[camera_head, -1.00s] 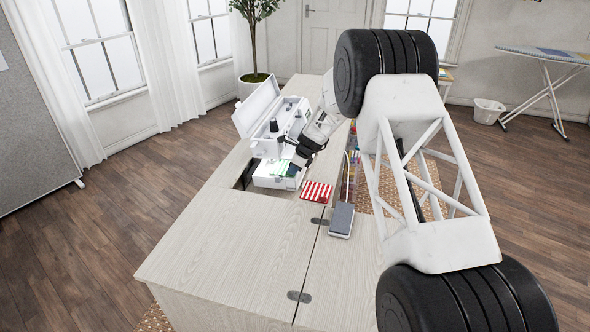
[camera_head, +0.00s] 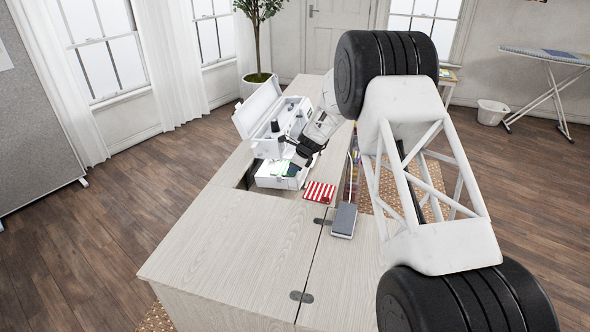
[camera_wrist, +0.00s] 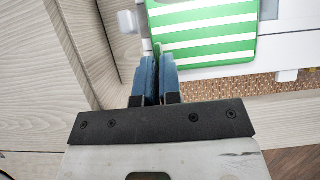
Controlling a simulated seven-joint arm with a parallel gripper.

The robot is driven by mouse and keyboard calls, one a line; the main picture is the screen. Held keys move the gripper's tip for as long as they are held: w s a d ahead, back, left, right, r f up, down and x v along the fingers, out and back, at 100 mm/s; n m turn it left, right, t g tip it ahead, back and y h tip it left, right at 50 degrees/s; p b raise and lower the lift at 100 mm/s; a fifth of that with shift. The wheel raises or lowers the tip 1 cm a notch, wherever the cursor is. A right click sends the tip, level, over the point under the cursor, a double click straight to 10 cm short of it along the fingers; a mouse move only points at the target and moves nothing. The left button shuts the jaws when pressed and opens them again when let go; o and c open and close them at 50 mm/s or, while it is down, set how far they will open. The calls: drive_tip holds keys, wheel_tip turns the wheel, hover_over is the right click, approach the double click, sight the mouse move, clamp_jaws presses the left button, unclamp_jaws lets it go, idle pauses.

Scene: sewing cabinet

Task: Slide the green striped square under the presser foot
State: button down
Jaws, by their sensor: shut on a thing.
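The green striped square (camera_head: 279,168) lies on the white bed of the sewing machine (camera_head: 263,146), partly hidden by my gripper (camera_head: 292,171). In the wrist view, the green and white striped square (camera_wrist: 205,38) lies flat at the top. My gripper's blue fingers (camera_wrist: 157,58) are closed at its near left corner, with the thin square pinched at the tips. The presser foot cannot be made out in either view.
A red and white striped square (camera_head: 319,190) lies on the cabinet top (camera_head: 235,235), near the machine. A grey, slab-like foot pedal (camera_head: 343,220) with a cable lies to its right. The near cabinet top is clear. A plant (camera_head: 257,75) stands behind.

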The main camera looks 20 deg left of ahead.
drive_tip(key=shift+s+a+f, duration=0.35)
drive_tip(key=shift+f, duration=0.05)
drive_tip(key=c, duration=1.2)
unclamp_jaws()
drive_tip(key=shift+d+r, duration=0.1)
drive_tip(key=v, duration=0.6)
drive_tip(key=shift+w+r, duration=0.25)
drive_tip(key=shift+r, duration=0.15)
drive_tip(key=shift+v, duration=0.8)
